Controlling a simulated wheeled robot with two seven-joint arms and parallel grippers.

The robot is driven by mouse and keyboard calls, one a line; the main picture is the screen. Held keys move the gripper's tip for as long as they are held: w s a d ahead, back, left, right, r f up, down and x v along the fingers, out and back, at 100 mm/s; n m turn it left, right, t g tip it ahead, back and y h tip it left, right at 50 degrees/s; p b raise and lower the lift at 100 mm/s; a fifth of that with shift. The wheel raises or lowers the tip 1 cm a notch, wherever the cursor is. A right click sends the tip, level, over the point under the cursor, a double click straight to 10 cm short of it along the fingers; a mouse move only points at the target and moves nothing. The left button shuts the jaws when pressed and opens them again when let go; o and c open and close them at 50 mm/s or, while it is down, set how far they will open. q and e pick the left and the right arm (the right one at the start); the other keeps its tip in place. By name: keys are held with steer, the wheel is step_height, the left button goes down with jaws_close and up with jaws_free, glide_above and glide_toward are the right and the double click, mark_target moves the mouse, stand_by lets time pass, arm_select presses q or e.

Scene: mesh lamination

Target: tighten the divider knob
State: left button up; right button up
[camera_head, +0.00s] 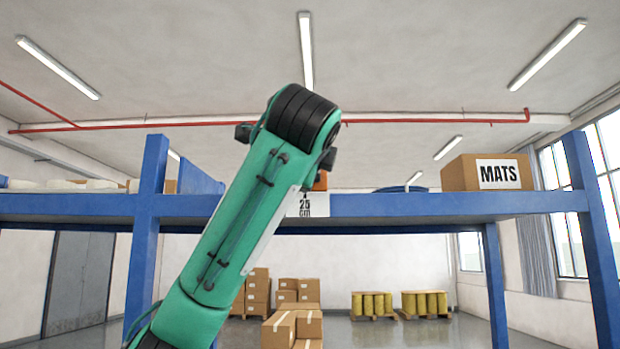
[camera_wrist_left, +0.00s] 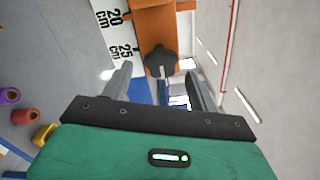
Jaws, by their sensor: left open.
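The divider knob (camera_wrist_left: 161,60) is a black, lobed knob on the front of an orange divider (camera_wrist_left: 155,25) in the left wrist view. My left gripper (camera_wrist_left: 158,74) is open, with one finger on each side of the knob in the picture and gaps visible. I cannot tell how far the fingertips reach in depth. A small orange part of the divider (camera_head: 321,181) also shows in the head view, just right of my green left arm. The arm hides the knob and gripper there. My right gripper is in neither view.
A white scale (camera_wrist_left: 116,32) marked 20 cm and 25 cm runs beside the divider. The blue shelf (camera_head: 420,204) carries a MATS carton (camera_head: 487,173) at right. Blue posts (camera_head: 143,240) stand at both sides. Several coloured rolls (camera_wrist_left: 25,116) lie left in the wrist view.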

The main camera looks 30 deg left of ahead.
arm_select(q)
steer(key=b+v, duration=0.5)
steer(key=v, duration=0.5)
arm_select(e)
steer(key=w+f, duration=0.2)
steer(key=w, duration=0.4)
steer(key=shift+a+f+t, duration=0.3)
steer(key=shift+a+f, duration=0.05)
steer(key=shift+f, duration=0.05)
